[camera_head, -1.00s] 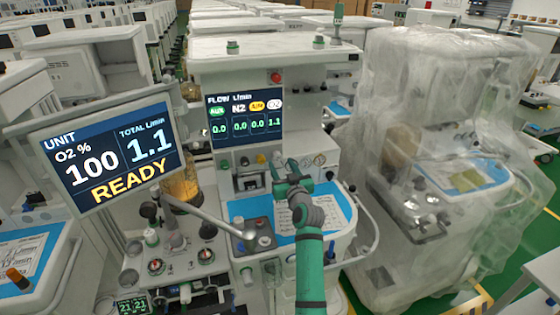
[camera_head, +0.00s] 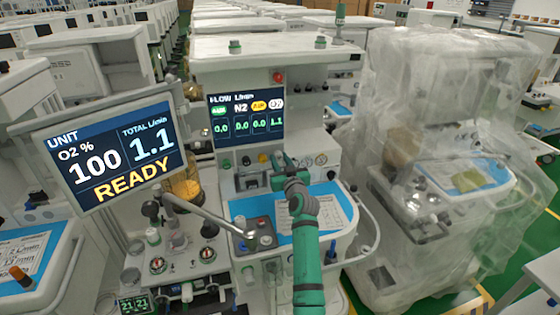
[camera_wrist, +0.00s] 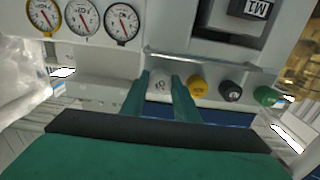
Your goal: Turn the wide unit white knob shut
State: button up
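The white knob (camera_wrist: 160,84), marked O2, sits in the knob row in the wrist view. The fingers of my gripper (camera_wrist: 160,86) stand apart, one on each side of it; a narrow gap seems to show, and contact cannot be made out. In the head view my gripper (camera_head: 277,161) is at the front panel of the wide unit (camera_head: 262,48) and hides the white knob. The flow screen (camera_head: 246,117) shows 0.0 in three columns and 1.1 in the O2 column. The left monitor (camera_head: 112,152) reads O2 100, total 1.1, READY.
Beside the white knob are a yellow knob (camera_wrist: 197,86), a black knob (camera_wrist: 230,91) and a green knob (camera_wrist: 266,96). Round gauges (camera_wrist: 82,17) and a rail (camera_wrist: 200,59) are close by. A plastic-covered cart (camera_head: 445,150) stands to the right.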

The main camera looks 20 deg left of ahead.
jog(key=shift+m, duration=0.4)
jog(key=m, duration=0.4)
jog(key=shift+a, duration=0.15)
jog(key=shift+m, duration=2)
jog(key=shift+r, duration=0.1)
jog(key=o, duration=1.1)
jog(key=shift+s, duration=0.15)
jog(key=v, duration=1)
jog(key=shift+s+d, duration=0.2)
jog(key=shift+d, duration=0.1)
